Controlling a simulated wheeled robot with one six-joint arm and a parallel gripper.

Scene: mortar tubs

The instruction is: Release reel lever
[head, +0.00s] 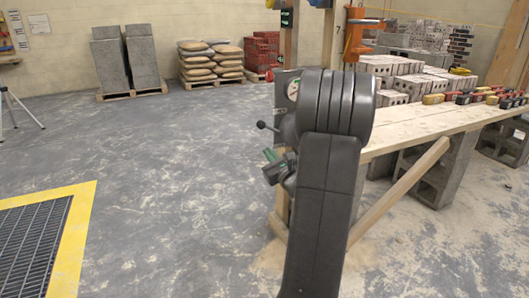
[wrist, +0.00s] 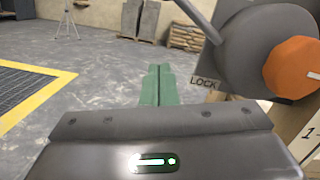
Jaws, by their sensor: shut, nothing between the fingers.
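The reel lever (head: 267,127) is a thin rod with a dark ball knob, sticking out left from a unit at the bench end in the head view. In the wrist view the lever's rod (wrist: 198,20) runs up and left out of frame from a grey disc (wrist: 240,50) with an orange hub (wrist: 293,68). A "LOCK" label (wrist: 205,81) shows below the disc. My gripper (head: 269,154) has green fingers and is just below the lever, apart from it. In the wrist view the gripper (wrist: 159,68) is shut and empty, left of the disc. My arm hides much of the unit.
A wooden bench (head: 430,120) on concrete blocks extends right, with a diagonal brace (head: 400,190) below. A yellow-edged floor grate (head: 30,245) lies at left. Sacks on a pallet (head: 210,62) and grey slabs (head: 128,60) stand behind. The floor between is clear.

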